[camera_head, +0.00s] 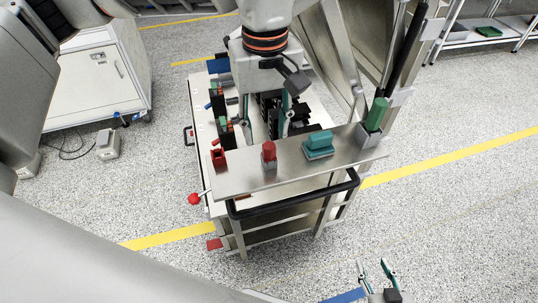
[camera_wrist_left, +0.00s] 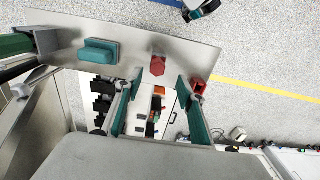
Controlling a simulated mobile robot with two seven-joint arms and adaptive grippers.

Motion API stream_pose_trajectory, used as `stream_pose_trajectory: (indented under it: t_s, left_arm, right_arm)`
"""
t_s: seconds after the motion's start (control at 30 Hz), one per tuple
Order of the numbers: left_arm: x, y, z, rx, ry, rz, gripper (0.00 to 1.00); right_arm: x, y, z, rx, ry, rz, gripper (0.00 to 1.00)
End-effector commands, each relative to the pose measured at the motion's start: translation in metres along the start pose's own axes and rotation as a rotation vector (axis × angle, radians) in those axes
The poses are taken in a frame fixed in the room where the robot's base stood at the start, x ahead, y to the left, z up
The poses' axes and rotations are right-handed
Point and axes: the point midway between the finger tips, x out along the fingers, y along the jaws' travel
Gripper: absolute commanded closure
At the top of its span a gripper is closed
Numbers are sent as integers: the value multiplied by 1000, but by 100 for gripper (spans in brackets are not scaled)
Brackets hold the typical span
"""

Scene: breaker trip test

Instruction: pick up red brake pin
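The red brake pin (camera_head: 268,151) looks like a red hexagonal head on a small grey base, standing on the steel shelf (camera_head: 235,183). In the left wrist view the red pin (camera_wrist_left: 157,66) shows just past my fingertips, roughly centred between them. My left gripper (camera_head: 265,127) is open and empty, behind the pin in the head view; its two teal-padded fingers (camera_wrist_left: 159,84) are spread apart. I see no contact with the pin. My right gripper (camera_head: 376,268) is open and empty at the bottom of the head view, well away from the shelf.
A red open holder (camera_head: 218,159) stands left of the pin, and a teal block (camera_head: 318,145) stands right of it. A green handle (camera_head: 376,114) is at the shelf's right end. A black rail (camera_head: 290,203) runs along the cart's front. Black and green parts crowd the cart top behind.

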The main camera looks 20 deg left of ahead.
Motion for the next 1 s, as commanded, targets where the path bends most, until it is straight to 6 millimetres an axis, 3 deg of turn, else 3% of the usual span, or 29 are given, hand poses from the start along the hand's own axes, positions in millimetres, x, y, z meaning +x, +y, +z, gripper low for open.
stream_pose_trajectory:
  t_s: [0.43,0.77,0.9,1.0]
  left_arm:
    - [49,5,5,1,-5,1,61]
    - [55,5,4,0,-2,2,61]
    - [55,5,4,0,-2,2,97]
    - [55,5,4,0,-3,2,100]
  right_arm:
    - [-6,1,-6,0,-3,0,60]
    - [-6,1,-9,0,2,0,60]
    - [-6,1,-9,0,2,0,60]
    - [-6,1,-9,0,2,0,60]
